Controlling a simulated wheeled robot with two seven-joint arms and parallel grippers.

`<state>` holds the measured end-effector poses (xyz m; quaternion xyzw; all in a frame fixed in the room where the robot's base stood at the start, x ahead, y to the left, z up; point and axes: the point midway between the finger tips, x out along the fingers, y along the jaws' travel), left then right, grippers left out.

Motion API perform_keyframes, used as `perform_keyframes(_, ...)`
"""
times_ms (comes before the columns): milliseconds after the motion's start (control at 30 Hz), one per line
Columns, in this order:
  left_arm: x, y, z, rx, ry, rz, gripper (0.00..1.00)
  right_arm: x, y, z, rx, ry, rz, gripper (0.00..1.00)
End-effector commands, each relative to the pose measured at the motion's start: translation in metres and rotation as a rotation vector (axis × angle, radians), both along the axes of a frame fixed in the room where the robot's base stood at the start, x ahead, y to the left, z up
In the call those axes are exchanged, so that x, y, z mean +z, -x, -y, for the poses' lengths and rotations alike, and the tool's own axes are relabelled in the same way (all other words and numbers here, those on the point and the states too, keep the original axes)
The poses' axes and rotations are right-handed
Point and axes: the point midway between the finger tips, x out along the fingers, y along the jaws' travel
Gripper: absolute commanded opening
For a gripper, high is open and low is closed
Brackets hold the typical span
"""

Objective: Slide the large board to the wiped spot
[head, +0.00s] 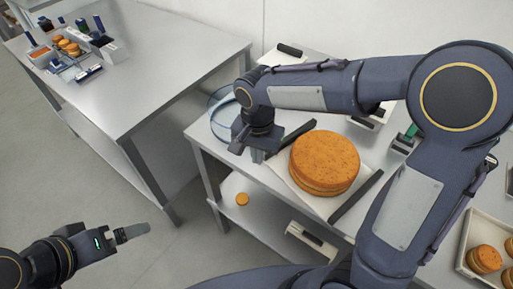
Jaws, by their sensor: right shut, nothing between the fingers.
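The large board (281,172) is pale, with a dark bar handle along its left end and another along its right end. It lies on the right-hand steel table (213,153), and a big round orange-brown layered cake (325,161) sits on it. My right gripper (258,154) points down beside the board's left handle, shut and empty; I cannot tell whether it touches the board. My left gripper (132,233) is low at the lower left, over the floor and away from the board; its finger opening is unclear. I cannot make out a wiped spot.
A clear round dish (222,118) stands behind my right gripper. A tray of small cakes (470,262) is at the lower right. The lower shelf holds a small cake (242,199). Another table (150,70) at the left carries small items, with a gap between the tables.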

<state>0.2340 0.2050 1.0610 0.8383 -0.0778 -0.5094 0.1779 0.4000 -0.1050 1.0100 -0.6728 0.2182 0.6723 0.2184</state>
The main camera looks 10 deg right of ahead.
Motion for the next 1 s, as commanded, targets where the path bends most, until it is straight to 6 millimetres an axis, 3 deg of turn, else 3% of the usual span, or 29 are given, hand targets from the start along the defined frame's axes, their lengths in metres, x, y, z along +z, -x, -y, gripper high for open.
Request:
perform_keyframes(300, 0.005, 0.000, 0.000, 0.000, 0.000, 0.000, 1.00, -0.069, 0.001, 0.001, 0.002, 0.003, -0.007, 0.00)
perform_keyframes(533, 0.019, 0.000, 0.000, 0.000, 0.000, 0.000, 1.00, -0.063, -0.027, 0.019, -0.002, -0.001, 0.000, 0.00)
perform_keyframes(1000, 0.020, 0.000, 0.000, 0.000, 0.000, 0.000, 1.00, -0.065, -0.033, 0.024, 0.002, -0.001, 0.001, 0.00)
